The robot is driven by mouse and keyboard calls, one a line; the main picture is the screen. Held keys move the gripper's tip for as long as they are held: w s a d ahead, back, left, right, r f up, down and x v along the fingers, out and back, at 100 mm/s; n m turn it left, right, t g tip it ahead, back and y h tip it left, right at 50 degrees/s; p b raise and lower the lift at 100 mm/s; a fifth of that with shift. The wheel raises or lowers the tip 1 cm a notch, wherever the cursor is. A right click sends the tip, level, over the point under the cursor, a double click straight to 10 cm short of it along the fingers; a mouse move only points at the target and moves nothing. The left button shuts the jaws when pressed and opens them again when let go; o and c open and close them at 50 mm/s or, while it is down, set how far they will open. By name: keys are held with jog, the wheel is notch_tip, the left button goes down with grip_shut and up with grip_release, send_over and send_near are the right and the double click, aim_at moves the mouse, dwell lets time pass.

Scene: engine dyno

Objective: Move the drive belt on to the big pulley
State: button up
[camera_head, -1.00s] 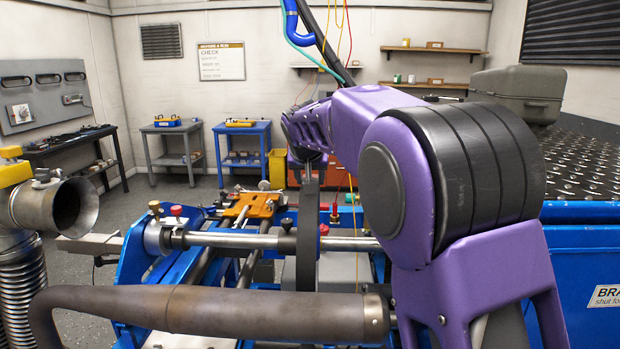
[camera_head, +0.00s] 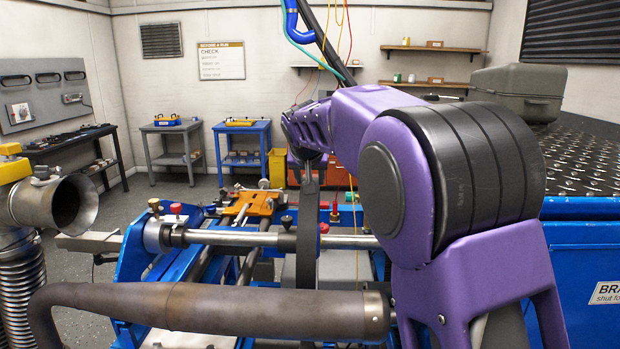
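The drive belt (camera_head: 307,235) is a dark, flat band seen nearly edge-on, running up and down in the middle of the view. It passes at the silver shaft (camera_head: 235,239); its lower end is hidden behind the brown exhaust pipe. My purple arm reaches away from the camera, and my gripper (camera_head: 310,174) is small and dark at the belt's upper end. The fingers are too small and dark to show whether they are shut on the belt. I cannot make out the big pulley.
A brown exhaust pipe (camera_head: 210,309) crosses the front, low in view. A blue frame (camera_head: 138,255) carries the shaft, with an orange clamp (camera_head: 250,206) behind it. A metal exhaust funnel (camera_head: 70,203) stands at the left. A blue cabinet (camera_head: 580,250) is at the right.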

jog(key=o, duration=1.3)
jog(key=shift+c, duration=0.8)
jog(key=shift+r+p, duration=2.7)
jog(key=shift+r, duration=0.85)
